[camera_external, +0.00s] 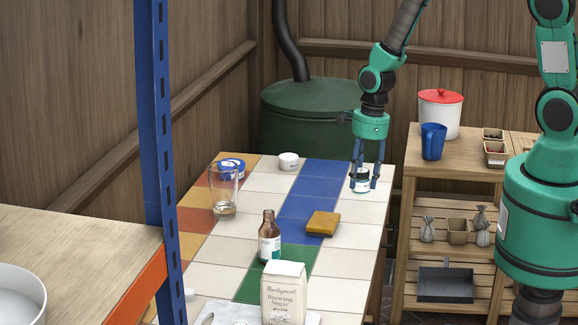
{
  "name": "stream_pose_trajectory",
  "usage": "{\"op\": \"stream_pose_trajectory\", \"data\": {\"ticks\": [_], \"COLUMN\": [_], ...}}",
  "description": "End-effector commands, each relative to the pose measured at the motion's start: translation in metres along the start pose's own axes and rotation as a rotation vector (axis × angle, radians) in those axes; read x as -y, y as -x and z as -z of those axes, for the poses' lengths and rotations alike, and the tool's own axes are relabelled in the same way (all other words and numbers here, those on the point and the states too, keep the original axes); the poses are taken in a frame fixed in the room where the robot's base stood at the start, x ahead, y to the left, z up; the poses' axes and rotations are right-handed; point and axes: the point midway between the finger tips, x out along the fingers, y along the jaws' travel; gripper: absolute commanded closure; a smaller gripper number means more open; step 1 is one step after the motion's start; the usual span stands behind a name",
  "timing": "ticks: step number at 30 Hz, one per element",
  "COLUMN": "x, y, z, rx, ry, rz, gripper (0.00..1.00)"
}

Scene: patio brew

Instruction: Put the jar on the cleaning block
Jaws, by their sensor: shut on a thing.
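The jar (362,185), small with a pale label, is between the fingers of my gripper (363,182) at the far right of the tiled table. My gripper points down and is shut on the jar, and its fingers hide part of it. I cannot tell whether the jar touches the tiles. The cleaning block (322,224), a flat yellow-brown block, lies on the table nearer the camera and to the left of the jar. Its top is bare.
A brown bottle (269,240) and a brewing sugar bag (284,293) stand nearer the camera. A glass (224,192), a blue-lidded tin (233,168) and a small white cup (289,161) stand at the left and back. The tiles between jar and block are clear.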

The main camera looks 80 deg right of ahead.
Motion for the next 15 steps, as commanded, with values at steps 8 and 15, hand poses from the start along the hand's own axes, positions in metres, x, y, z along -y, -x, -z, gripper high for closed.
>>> {"op": "stream_pose_trajectory", "data": {"ticks": [8,15], "x": [-0.078,-0.130], "y": [0.014,0.022], "z": [0.001,0.010], "rx": [-0.002,-0.002], "ry": [0.025,0.038], "rz": [-0.003,-0.004], "gripper": [0.88,0.88]}}
